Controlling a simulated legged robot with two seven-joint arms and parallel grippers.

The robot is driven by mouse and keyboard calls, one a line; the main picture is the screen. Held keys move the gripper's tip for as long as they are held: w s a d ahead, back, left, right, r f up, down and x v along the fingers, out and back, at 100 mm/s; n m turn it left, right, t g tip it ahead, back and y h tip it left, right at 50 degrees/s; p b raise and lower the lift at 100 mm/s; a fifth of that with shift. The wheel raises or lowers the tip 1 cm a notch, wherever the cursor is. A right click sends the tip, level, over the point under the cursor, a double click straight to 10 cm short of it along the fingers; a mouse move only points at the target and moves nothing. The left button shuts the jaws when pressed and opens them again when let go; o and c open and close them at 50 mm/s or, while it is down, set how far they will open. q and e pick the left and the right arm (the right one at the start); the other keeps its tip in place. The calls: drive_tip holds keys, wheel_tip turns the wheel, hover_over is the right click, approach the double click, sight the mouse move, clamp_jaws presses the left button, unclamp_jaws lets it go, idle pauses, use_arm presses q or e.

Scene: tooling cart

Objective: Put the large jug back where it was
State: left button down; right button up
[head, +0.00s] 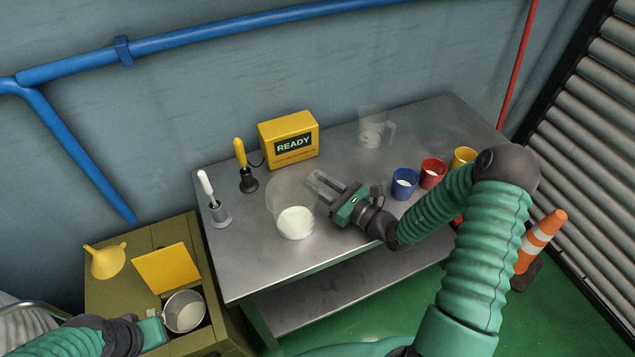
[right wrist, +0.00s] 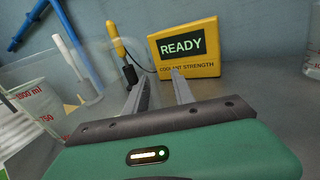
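A large clear jug (head: 294,222) with pale liquid in its bottom stands upright on the grey metal table. Its red volume marks show at the left of the right wrist view (right wrist: 32,108). A smaller clear jug with a handle (head: 372,138) stands farther back. My right gripper (head: 317,184) is just right of the large jug; its fingers are apart in the right wrist view (right wrist: 155,88) with nothing seen between them. Whether it touches the jug I cannot tell. My left gripper (head: 155,332) is beside a metal pot (head: 185,311) at lower left; its fingers are not clear.
A yellow box reading READY (head: 289,140) stands at the table's back. A yellow-handled tool (head: 242,160) and a white-tipped tool (head: 210,195) stand left. Blue (head: 404,184), red (head: 433,173) and yellow (head: 463,158) cups stand right. An olive cabinet (head: 110,290) holds a funnel (head: 106,260).

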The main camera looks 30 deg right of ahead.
sight(314, 220)
drive_tip(key=shift+a, duration=0.1)
